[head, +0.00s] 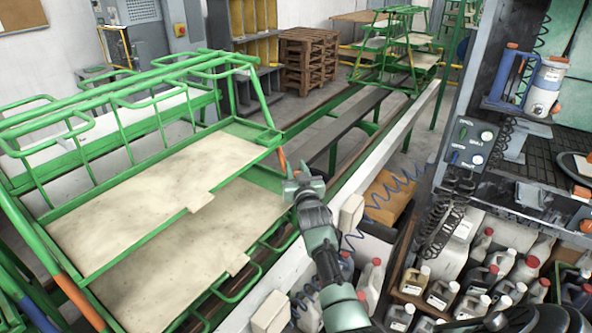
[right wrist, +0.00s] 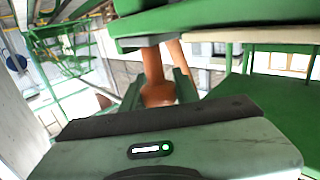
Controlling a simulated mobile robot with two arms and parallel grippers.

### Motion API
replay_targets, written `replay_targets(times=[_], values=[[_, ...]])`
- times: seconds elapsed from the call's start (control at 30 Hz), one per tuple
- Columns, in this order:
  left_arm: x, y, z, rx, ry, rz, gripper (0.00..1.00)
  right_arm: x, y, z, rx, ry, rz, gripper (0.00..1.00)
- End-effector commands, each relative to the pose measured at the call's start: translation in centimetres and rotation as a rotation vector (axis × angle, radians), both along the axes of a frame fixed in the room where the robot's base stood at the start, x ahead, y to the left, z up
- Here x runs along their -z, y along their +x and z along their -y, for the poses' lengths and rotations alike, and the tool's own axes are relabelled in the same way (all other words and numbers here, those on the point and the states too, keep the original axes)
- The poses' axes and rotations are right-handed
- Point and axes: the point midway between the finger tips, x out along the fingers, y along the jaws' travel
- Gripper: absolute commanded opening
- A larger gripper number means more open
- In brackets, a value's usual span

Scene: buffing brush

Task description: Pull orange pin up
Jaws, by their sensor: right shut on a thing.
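The orange pin (head: 282,159) stands at the right corner of the green cart (head: 262,95), just below its frame. My right gripper (head: 291,175) is at the pin, at the end of an arm that comes up from the bottom. In the right wrist view the orange pin (right wrist: 154,72) rises between my two fingers, and the gripper (right wrist: 158,95) is shut on it. The pin's upper end goes up behind a green bar (right wrist: 200,20). The fingers hide part of its lower end. My left gripper is not in view.
The cart's beige shelves (head: 110,235) are empty. A white rail (head: 425,105) runs close to the right of my gripper. A coiled blue hose (head: 385,190) and several bottles (head: 440,290) are on the right. Wooden pallets (head: 308,58) stand at the back.

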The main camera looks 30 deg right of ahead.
Motion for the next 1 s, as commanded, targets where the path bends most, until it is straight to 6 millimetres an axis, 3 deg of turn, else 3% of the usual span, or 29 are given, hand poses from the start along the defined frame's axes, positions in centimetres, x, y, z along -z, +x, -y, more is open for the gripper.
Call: replay_targets(times=[0.17, 0.2, 0.27, 0.67, 1.0], values=[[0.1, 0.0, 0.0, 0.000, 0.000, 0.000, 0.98, -0.6, 0.1, 0.1, 0.001, -0.005, 0.013, 0.00], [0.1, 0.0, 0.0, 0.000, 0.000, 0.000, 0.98, -0.6, 0.1, 0.1, 0.001, -0.005, 0.013, 0.41], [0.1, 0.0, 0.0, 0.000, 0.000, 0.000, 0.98, -0.6, 0.1, 0.1, 0.001, -0.005, 0.013, 0.52], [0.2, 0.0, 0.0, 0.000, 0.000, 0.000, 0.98, -0.2, -0.4, -0.1, 0.000, -0.003, 0.008, 0.52], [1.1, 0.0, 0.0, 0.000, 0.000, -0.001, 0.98, -0.2, -4.7, -1.9, 0.000, -0.004, 0.009, 0.52]])
